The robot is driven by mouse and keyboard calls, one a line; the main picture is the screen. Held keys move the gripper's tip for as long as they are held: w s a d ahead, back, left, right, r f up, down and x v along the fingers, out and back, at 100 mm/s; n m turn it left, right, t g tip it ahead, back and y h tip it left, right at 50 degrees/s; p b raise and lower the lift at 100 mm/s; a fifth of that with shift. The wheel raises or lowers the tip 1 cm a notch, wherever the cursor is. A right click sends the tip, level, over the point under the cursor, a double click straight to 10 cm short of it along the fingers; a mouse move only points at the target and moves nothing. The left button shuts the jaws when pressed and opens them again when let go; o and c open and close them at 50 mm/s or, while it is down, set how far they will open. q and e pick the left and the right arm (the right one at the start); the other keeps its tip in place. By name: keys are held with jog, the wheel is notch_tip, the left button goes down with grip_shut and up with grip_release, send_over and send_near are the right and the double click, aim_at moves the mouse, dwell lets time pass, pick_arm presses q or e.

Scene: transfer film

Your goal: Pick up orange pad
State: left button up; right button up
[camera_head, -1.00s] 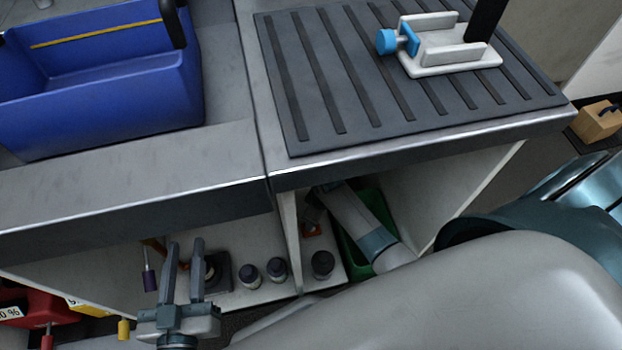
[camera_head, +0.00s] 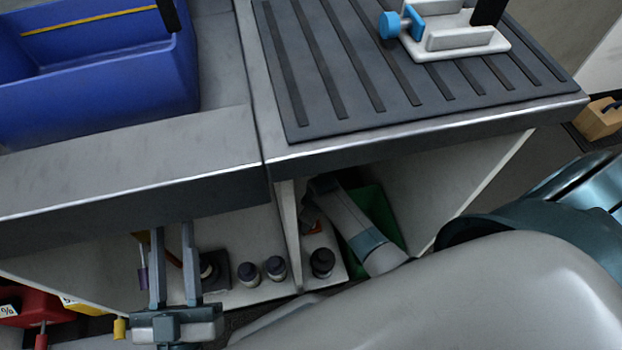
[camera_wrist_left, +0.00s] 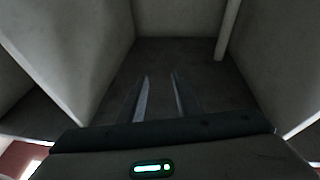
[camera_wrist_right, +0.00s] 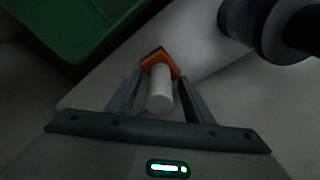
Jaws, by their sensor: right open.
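The orange pad (camera_wrist_right: 157,60) shows in the right wrist view as a small orange square with a white cylindrical handle. It lies on the pale shelf floor, with the handle between the fingers of my right gripper (camera_wrist_right: 160,76). The fingers are open, one on each side; I cannot tell if either touches. In the head view only a sliver of orange (camera_head: 315,227) shows below my right gripper, mostly hidden by it. My left gripper (camera_head: 172,228) is open and empty, in front of the left shelf compartment; its open fingers also show in the left wrist view (camera_wrist_left: 159,76).
A green bin (camera_head: 377,205) stands beside my right forearm. Dark-capped bottles (camera_head: 276,268) stand on the shelf, one (camera_head: 321,262) near the pad. The countertop edge (camera_head: 420,133) overhangs the compartment. A blue tote (camera_head: 100,105) and ribbed mat (camera_head: 330,90) are above.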

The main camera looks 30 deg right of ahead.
jog(key=shift+f, duration=0.35)
dwell(0.3)
jog(key=c, duration=1.1)
